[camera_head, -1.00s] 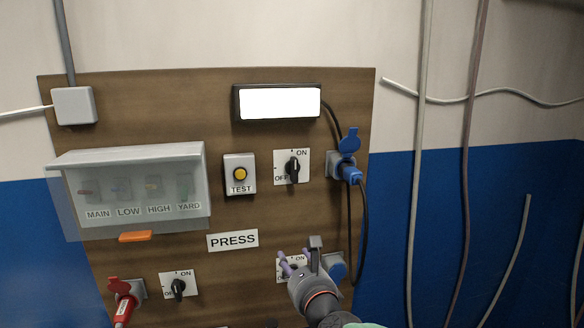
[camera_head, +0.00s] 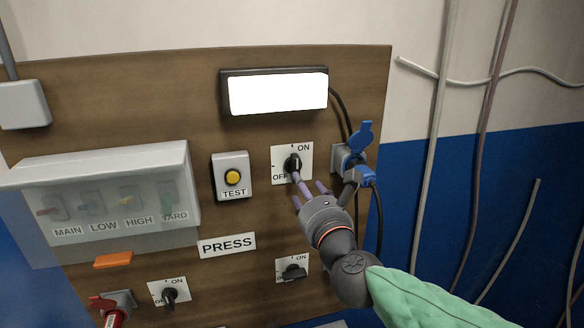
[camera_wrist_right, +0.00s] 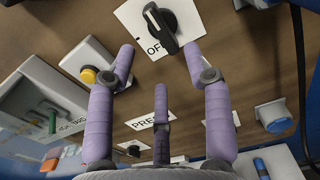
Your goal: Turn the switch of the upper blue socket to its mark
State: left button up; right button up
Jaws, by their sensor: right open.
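The upper blue socket (camera_head: 348,160) is on the right of the wooden panel, with its lid up and a blue plug in it. Its switch (camera_head: 292,163) is a black knob on a white ON/OFF plate just left of the socket. The knob looks roughly upright; its exact angle is partly hidden by a finger. My right gripper (camera_head: 311,184) is open just below the knob, its purple fingers spread. In the right wrist view, the knob (camera_wrist_right: 160,25) lies ahead of and between the two outer fingertips (camera_wrist_right: 160,50), with nothing gripped. My left gripper is not in view.
A yellow TEST button (camera_head: 232,177) is left of the switch. A lit white display (camera_head: 277,93) is above. A lower switch (camera_head: 292,270) and a PRESS label (camera_head: 227,245) are below. A black cable (camera_head: 379,215) hangs from the socket area, right of my gripper.

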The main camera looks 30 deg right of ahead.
aim_at(294, 184)
jog(key=x, duration=0.9)
jog(key=shift+w+d+f, duration=0.1)
jog(key=shift+w+f, duration=0.05)
jog(key=shift+w, duration=0.05)
jog(key=shift+s, duration=0.1)
grip_shut()
